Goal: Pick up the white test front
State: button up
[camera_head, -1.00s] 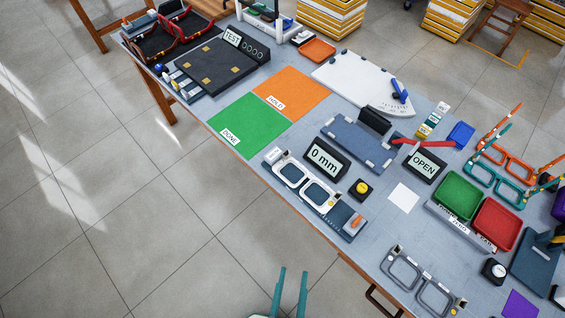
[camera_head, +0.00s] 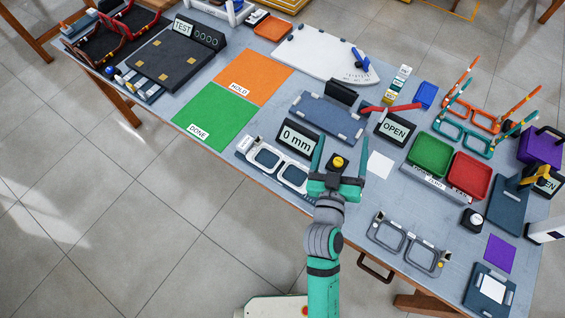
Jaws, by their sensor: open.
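A white spectacle front (camera_head: 279,160), with two rounded lens openings, lies on a dark blue-grey fixture at the table's near edge; I take it to be the white test front. Its left part shows clearly, while my arm hides the right end of the fixture. My gripper (camera_head: 341,155) is teal with a dark palm. Its two fingers are spread and point away from me, with nothing seen held between them. In the picture it lies just right of the white front; I cannot tell its height over the table.
A yellow button (camera_head: 338,162) on a black box shows between my fingers. A "0 mm" display (camera_head: 297,140) stands behind the white front. A grey spectacle front (camera_head: 406,246) lies to the right. The green DONE mat (camera_head: 213,118) and orange HOLD mat (camera_head: 248,76) are bare.

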jog(key=w+d+r+m+g+h, duration=0.7)
jog(key=d+r+m+h, duration=0.2)
jog(key=d+r+m, duration=0.4)
jog(key=m+g+y, duration=1)
jog(key=m+y, duration=0.2)
jog(key=y, duration=0.3)
send_over(282, 166)
notch_tip(282, 166, down, 16)
jog(key=r, duration=0.1)
jog(key=f, duration=0.4)
jog(key=shift+s+a+f, duration=0.15)
jog(key=shift+a+f, duration=0.1)
jog(key=shift+f, duration=0.15)
jog(key=shift+d+f, duration=0.15)
jog(key=shift+f, duration=3.05)
